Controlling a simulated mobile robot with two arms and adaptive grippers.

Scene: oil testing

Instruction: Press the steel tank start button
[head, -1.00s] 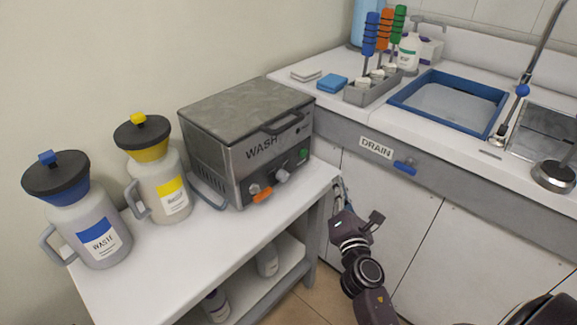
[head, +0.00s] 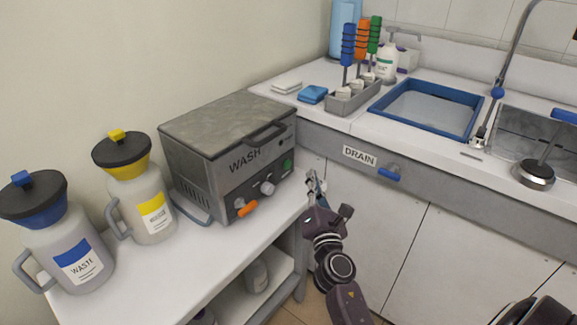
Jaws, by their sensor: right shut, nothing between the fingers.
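The steel tank (head: 215,145) is a grey box marked WASH with a lid and front handle, standing on the white table at left centre. Its front panel carries a green button (head: 287,165), a round light knob (head: 267,188) and an orange lever (head: 246,208). My right gripper (head: 312,178) is shut and empty. Its fingertips point up, just right of the green button in the picture, with a small gap between them. The exact depth between them is hard to tell. My left gripper is out of view.
Two waste jugs, one blue-topped (head: 72,245) and one yellow-topped (head: 146,200), stand left of the tank. The sink counter (head: 330,120) with the DRAIN label (head: 359,156) and blue valve (head: 389,174) lies behind and right. The table's front edge is beside my right arm.

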